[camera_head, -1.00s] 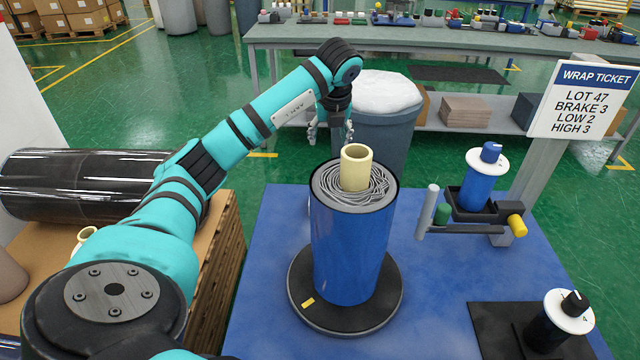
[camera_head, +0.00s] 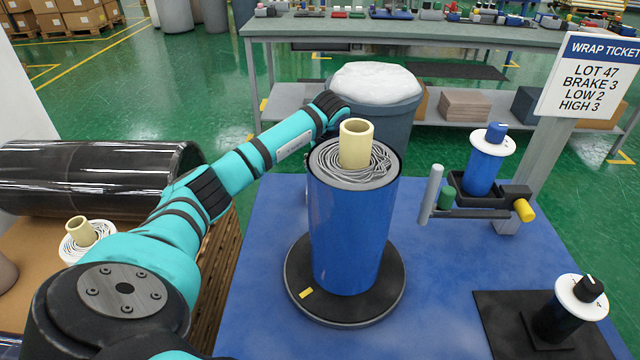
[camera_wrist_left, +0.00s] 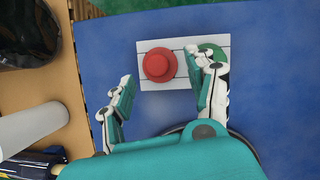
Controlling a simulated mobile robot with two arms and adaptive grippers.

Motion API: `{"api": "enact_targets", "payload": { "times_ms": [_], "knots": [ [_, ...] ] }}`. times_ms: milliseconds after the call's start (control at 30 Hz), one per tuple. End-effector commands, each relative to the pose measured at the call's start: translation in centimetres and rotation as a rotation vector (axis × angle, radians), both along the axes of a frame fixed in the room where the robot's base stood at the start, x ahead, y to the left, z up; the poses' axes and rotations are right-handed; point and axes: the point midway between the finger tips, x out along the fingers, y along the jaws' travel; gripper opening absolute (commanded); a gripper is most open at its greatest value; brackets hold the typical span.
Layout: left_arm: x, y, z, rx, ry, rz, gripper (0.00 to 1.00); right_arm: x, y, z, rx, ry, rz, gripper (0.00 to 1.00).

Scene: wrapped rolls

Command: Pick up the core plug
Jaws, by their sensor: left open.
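In the left wrist view a red round knob-like piece (camera_wrist_left: 159,66), possibly the core plug, sits on a white plate (camera_wrist_left: 150,84) on the blue surface. A green disc (camera_wrist_left: 212,52) is beside it, partly covered by a finger. My left gripper (camera_wrist_left: 160,70) is open, its fingers on either side of the red piece in this view. I cannot tell its height above the piece. In the head view the blue wrapped roll (camera_head: 350,235), with a cream core (camera_head: 356,144) standing out of its top, hides my left gripper and the red piece. My right gripper is not in view.
The roll stands on a black turntable (camera_head: 388,287) on the blue platform (camera_head: 430,300). To the right are a bracket with a blue spool (camera_head: 483,172) and a black knob unit (camera_head: 555,322). A grey bin (camera_head: 385,110) stands behind.

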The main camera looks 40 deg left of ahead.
Motion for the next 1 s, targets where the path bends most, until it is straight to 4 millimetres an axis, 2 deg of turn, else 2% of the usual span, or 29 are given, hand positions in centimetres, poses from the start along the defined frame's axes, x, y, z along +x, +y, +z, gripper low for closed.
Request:
{"api": "enact_targets", "payload": {
  "times_ms": [167, 400, 533, 733, 1000],
  "knots": [
    [0.1, 0.3, -1.2, -0.002, 0.003, 0.0, 0.57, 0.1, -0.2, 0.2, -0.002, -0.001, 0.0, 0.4],
    [0.6, 1.4, -4.5, -0.003, 0.001, 0.001, 0.57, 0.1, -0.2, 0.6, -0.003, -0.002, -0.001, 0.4],
    [0.8, 1.8, -5.2, -0.001, 0.001, 0.0, 0.57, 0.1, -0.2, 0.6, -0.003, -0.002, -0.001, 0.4],
    [0.8, 1.8, -5.2, -0.001, -0.001, 0.0, 0.57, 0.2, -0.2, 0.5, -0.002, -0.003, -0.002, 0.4],
    [0.8, 1.8, -5.2, 0.0, 0.0, 0.0, 0.23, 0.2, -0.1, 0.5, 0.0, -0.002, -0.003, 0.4]
  ]
}}
